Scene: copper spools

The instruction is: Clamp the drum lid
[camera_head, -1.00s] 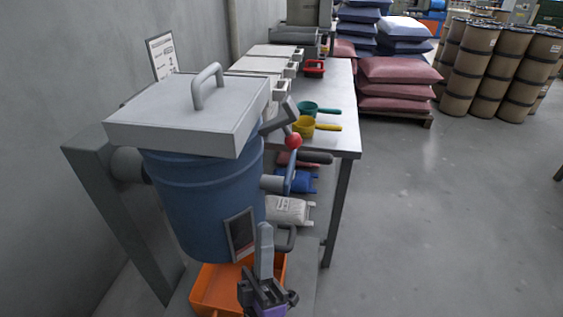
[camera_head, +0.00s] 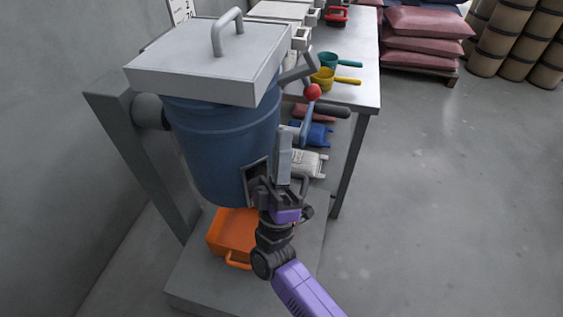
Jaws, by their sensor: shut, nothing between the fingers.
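The blue drum (camera_head: 228,150) hangs on a grey side stand at the left. Its flat light-grey lid (camera_head: 200,65), with an arched handle (camera_head: 226,30), sits on top. My gripper (camera_head: 284,142) points up in front of the drum's lower right side, below and left of the red knob. It is shut and empty. Whether it touches the drum cannot be told.
Behind is a metal table (camera_head: 352,92) with a yellow scoop (camera_head: 324,78) and a green scoop (camera_head: 330,60). The floor to the right is clear.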

